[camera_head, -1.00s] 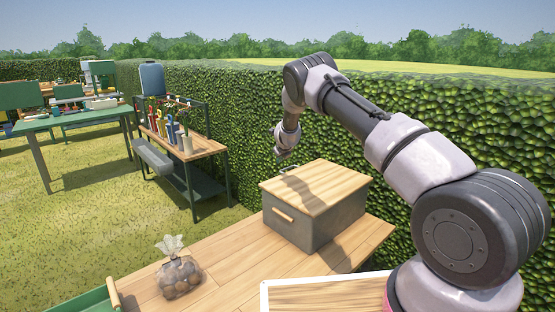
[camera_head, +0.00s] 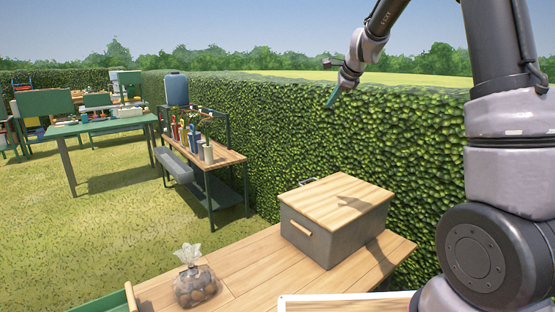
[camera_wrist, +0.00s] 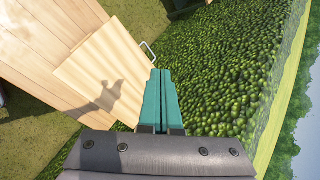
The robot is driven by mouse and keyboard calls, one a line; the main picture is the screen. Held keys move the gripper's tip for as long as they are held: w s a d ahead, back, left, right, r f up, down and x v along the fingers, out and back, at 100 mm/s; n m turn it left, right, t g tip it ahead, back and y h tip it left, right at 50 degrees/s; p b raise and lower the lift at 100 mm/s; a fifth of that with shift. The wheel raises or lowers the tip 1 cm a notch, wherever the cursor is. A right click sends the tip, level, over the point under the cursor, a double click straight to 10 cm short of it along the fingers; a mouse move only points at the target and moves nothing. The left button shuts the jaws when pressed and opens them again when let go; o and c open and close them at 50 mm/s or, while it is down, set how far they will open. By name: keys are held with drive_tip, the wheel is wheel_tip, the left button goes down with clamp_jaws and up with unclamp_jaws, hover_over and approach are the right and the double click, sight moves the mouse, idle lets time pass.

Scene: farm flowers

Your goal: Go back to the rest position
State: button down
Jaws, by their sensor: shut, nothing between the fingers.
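My gripper (camera_head: 333,97) is raised in the air in front of the hedge, above and behind the lidded box. Its teal fingers (camera_wrist: 159,100) are pressed together in the wrist view, with nothing between them. It is apart from everything around it. My arm stands up along the right side of the head view.
A grey box (camera_head: 330,232) with a wooden lid stands on the wooden table (camera_head: 250,265). A bag of round brown items (camera_head: 196,285) sits to its left. A tall hedge (camera_head: 300,140) runs behind. A tool bench (camera_head: 228,160) and green table (camera_head: 100,127) stand farther left.

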drive_tip(key=s+d+r+n, duration=0.2)
drive_tip(key=s+r+n, duration=0.2)
drive_tip(key=s, duration=0.6)
drive_tip(key=s+d+r+n, duration=0.1)
drive_tip(key=s+r+n, duration=0.25)
drive_tip(key=s, duration=0.75)
drive_tip(key=s+d+f+n, duration=0.1)
drive_tip(key=s+n, duration=0.2)
drive_tip(key=s, duration=0.6)
drive_tip(key=s+d+f+n+h, duration=0.1)
drive_tip(key=s+n, duration=0.3)
drive_tip(key=s, duration=0.6)
drive_tip(key=shift+d+f+g, duration=0.3)
drive_tip(key=shift+d, duration=0.25)
